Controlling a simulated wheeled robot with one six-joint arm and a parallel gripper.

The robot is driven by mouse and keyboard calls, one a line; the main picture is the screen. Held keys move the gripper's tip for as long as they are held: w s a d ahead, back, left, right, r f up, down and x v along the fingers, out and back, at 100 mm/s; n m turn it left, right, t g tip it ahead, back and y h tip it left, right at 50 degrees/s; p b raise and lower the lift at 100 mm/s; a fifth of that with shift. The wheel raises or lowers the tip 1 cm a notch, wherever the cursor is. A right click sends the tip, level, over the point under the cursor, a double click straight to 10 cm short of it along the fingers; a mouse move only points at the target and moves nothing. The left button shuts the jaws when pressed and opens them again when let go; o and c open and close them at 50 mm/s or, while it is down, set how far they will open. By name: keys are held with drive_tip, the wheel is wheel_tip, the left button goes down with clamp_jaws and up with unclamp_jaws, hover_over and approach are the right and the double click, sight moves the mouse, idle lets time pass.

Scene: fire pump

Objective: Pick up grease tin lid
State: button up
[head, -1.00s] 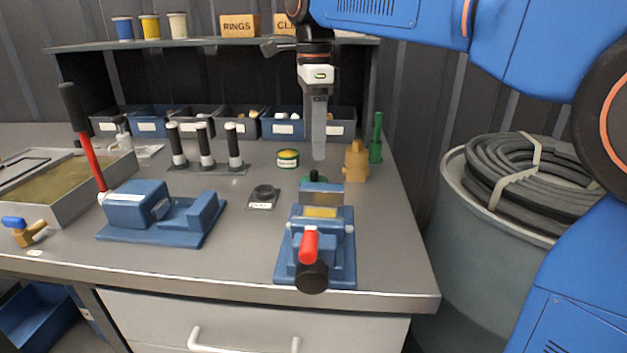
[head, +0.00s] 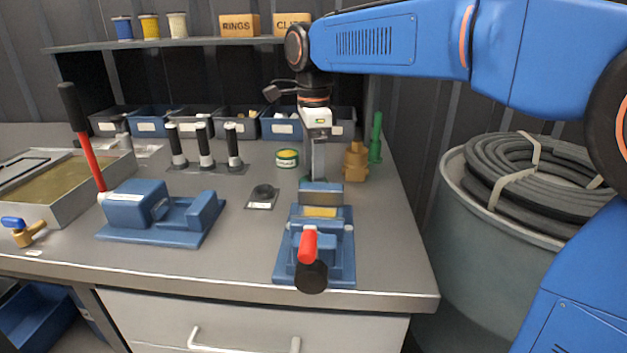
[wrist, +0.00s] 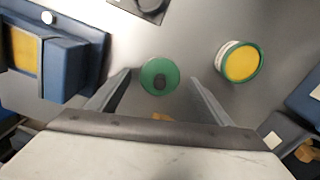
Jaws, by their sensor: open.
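The grease tin lid (wrist: 159,77) is a round green disc with a dark knob in its middle. In the wrist view it lies between the tips of my two fingers, with a gap on each side. In the head view only a sliver of the lid (head: 304,179) shows, behind the blue vise and beside my fingers. My gripper (head: 318,176) is open, empty and pointing down, low over the bench behind the vise. The open grease tin (wrist: 240,63), green and white with yellow grease, stands beside the lid. It also shows in the head view (head: 287,159).
The blue vise (head: 315,245) with a red and black handle stands close in front of the lid. A brass fitting (head: 356,163) and a green nozzle (head: 375,140) stand to the right. Bins (head: 281,125) line the back under a shelf.

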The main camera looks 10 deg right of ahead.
drive_tip(key=c, duration=1.1)
drive_tip(key=shift+r, duration=0.1)
